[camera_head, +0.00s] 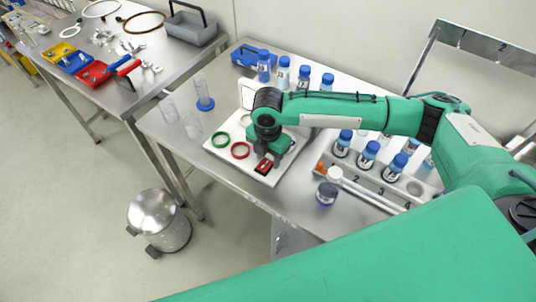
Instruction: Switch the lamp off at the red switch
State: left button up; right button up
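The red switch (265,166) is a small dark block with a red top near the front right edge of a white board (222,146) on the steel table. My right gripper (264,157) points down right at the switch's back side. Its fingertips are small and partly hidden, so I cannot tell whether they touch the switch or how far they are open. A pale upright panel (247,92) stands behind my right wrist, mostly hidden; I cannot tell whether it is the lamp or whether it is lit. My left gripper is not in view.
A green ring (220,139) and a red ring (240,150) lie left of the switch. A bottle (328,188) stands to its right, before a rack (367,186) of blue-capped bottles. Clear glasses (192,125) stand left. A bin (158,222) is on the floor.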

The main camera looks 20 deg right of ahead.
jog(key=c, duration=0.7)
jog(key=p, duration=0.1)
jog(key=t+h+p, duration=0.1)
jog(key=p, duration=0.1)
jog(key=shift+s+a+r, duration=0.25)
jog(key=shift+r, duration=0.15)
jog(key=shift+c, duration=0.2)
jog(key=shift+a+t+h+p, duration=0.1)
jog(key=shift+t+h+p, duration=0.4)
jog(key=shift+h+p, duration=0.3)
jog(key=shift+f, duration=0.15)
jog(key=shift+o, duration=0.2)
jog(key=o, duration=1)
jog(key=shift+c, duration=0.2)
jog(key=b+v, duration=0.2)
jog(key=v, duration=1.1)
jog(key=shift+s+a+r+b, duration=0.25)
jog(key=shift+s+a+b, duration=0.05)
jog(key=shift+s+a, duration=0.05)
